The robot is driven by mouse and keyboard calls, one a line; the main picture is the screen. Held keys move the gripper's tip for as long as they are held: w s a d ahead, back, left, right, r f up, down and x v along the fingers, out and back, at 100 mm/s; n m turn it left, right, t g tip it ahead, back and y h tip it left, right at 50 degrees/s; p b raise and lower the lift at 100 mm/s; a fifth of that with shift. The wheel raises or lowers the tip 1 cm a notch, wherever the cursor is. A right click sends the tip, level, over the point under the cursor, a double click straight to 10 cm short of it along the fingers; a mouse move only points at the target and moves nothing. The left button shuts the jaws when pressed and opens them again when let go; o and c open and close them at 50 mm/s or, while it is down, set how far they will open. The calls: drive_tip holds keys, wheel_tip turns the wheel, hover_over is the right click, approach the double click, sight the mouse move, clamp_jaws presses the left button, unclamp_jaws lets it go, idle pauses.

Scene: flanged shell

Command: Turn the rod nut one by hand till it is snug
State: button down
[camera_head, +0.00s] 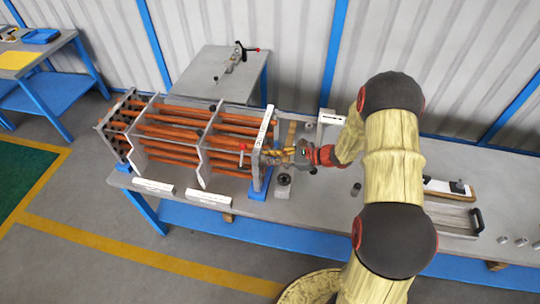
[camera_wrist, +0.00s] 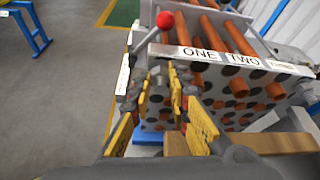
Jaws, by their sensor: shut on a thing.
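The bundle of copper tubes is held in grey plates, and its end plate (camera_head: 261,150) faces my gripper (camera_head: 266,156). In the wrist view the end plate (camera_wrist: 240,103) is full of round holes, some with copper tube ends, and a top strip reads ONE (camera_wrist: 200,53) and TWO (camera_wrist: 243,60). My gripper (camera_wrist: 176,72) has its yellow fingers at the plate's left edge, below and left of the ONE label. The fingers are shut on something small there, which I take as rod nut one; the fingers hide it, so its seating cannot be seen.
A lever with a red ball (camera_wrist: 165,20) rises just beyond my fingertips. A wooden block (camera_wrist: 240,144) lies close on the right. On the bench (camera_head: 335,190) are a dark round fitting (camera_head: 284,180) and a tray (camera_head: 440,215). A grey side table (camera_head: 215,75) stands behind.

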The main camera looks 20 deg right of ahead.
drive_tip(key=m+g+p, duration=0.1)
drive_tip(key=m+g+y+p, duration=0.1)
drive_tip(key=m, duration=0.1)
drive_tip(key=m+g+y+p, duration=0.1)
drive_tip(key=m+p, duration=0.1)
drive_tip(key=shift+w+d+f, duration=0.1)
drive_tip(key=shift+w+d, duration=0.1)
drive_tip(key=shift+w, duration=0.1)
drive_tip(key=shift+m, duration=0.3)
idle(0.4)
drive_tip(key=c, duration=1.8)
unclamp_jaws()
drive_tip(key=shift+d, duration=0.15)
drive_tip(key=shift+c, duration=0.2)
drive_tip(key=shift+o, duration=0.8)
drive_tip(key=v, duration=1.2)
